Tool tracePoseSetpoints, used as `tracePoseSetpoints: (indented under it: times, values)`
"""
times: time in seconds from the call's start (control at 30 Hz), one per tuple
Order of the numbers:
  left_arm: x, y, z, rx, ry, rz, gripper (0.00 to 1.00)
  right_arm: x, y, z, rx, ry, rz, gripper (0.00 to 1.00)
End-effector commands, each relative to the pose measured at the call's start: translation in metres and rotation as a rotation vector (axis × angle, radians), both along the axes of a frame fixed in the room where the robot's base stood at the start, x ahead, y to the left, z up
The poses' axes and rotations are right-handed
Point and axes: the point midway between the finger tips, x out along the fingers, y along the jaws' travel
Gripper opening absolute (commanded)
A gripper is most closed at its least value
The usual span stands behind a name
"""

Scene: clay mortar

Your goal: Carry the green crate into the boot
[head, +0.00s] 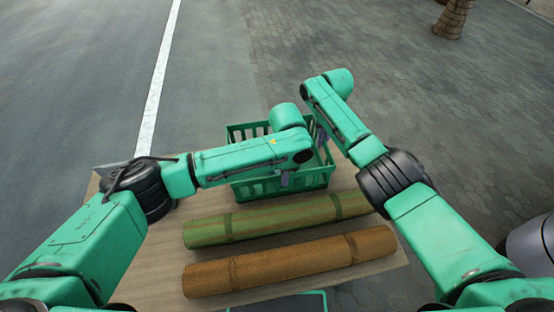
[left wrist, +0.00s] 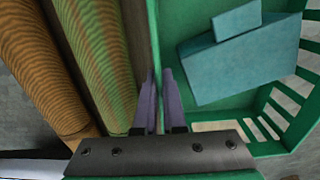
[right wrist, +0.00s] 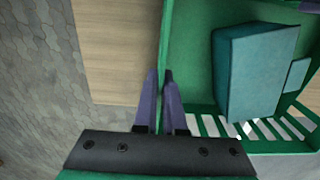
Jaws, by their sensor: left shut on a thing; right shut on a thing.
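The green crate (head: 312,180) is an open slatted basket at the far side of the wooden table, with a teal box (left wrist: 235,70) inside it. My left gripper (head: 285,178) is shut on the crate's near wall, which shows between its fingers in the left wrist view (left wrist: 154,40). My right gripper (head: 321,140) is shut on the crate's right wall; the right wrist view shows that wall (right wrist: 165,40) between its fingers. My left forearm hides part of the crate. I cannot tell whether the crate rests on the table. No boot is in view.
A green roll (head: 270,219) and a brown roll (head: 290,262) lie side by side on the wooden table (head: 160,250), nearer me than the crate. Beyond is open paving with a white line (head: 160,75). A tree trunk (head: 453,18) stands far right.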

Motion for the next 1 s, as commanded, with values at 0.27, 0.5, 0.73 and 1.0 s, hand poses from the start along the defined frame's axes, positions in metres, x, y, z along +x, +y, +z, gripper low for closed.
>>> tracePoseSetpoints:
  times: [0.27, 0.5, 0.73, 1.0]
  values:
    - [0.001, 0.0, 0.001, 0.001, -0.003, 0.002, 0.0, 0.0, 0.0, 0.001, 0.0, 0.001, 0.001, 0.0]
    - [0.001, 0.0, 0.001, 0.0, -0.003, 0.002, 0.0, 0.0, 0.0, 0.001, 0.0, 0.001, 0.001, 0.0]
    - [0.002, 0.0, 0.002, -0.001, -0.004, 0.002, 0.0, 0.0, 0.001, 0.002, 0.0, 0.0, 0.001, 0.0]
    - [0.002, 0.0, 0.031, 0.0, -0.004, 0.002, 0.0, 0.0, 0.001, 0.031, 0.001, 0.0, 0.002, 0.0]
